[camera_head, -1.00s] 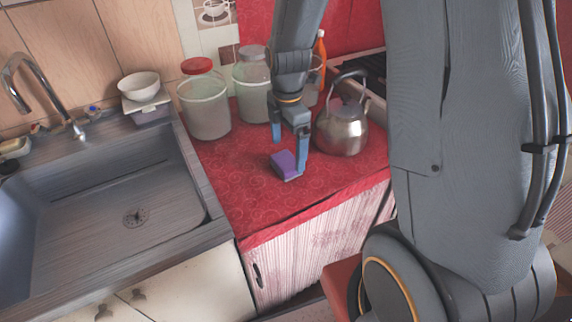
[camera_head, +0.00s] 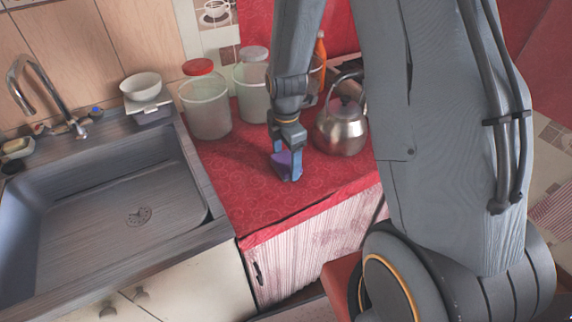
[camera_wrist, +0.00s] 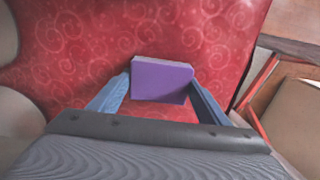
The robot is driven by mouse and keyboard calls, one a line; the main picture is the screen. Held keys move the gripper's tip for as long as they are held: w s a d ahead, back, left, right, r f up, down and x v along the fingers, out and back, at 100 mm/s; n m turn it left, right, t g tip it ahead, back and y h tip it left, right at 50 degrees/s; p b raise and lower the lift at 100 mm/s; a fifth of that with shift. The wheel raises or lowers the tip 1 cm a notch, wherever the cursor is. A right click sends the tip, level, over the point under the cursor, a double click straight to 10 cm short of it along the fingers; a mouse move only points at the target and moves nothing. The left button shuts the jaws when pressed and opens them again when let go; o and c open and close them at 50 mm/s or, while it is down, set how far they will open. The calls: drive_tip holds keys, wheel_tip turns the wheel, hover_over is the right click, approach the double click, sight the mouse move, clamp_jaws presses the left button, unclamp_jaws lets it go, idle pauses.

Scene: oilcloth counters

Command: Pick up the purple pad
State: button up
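The purple pad (camera_head: 282,160) is low over the red counter, between the blue fingers of my gripper (camera_head: 285,166). In the wrist view the pad (camera_wrist: 161,80) shows its broad purple face, with a paler top edge. In that view one finger of my gripper (camera_wrist: 159,84) lies along each side edge of the pad, with no clear gap. The gripper looks shut on the pad. The fingers hide part of the pad in the head view. I cannot tell whether the pad still rests on the cloth.
A steel kettle (camera_head: 342,128) stands close right of my gripper. Two jars, one red-lidded (camera_head: 206,104) and one grey-lidded (camera_head: 252,88), stand behind. A sink (camera_head: 110,195) is at left. The red counter (camera_head: 250,190) is clear in front.

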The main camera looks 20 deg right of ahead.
sight(286, 160)
drive_tip(key=c, duration=0.5)
drive_tip(key=shift+r, duration=0.1)
wheel_tip(286, 160, up, 10)
drive_tip(key=b, duration=0.1)
idle(0.3)
drive_tip(key=o, duration=0.5)
drive_tip(key=c, duration=0.4)
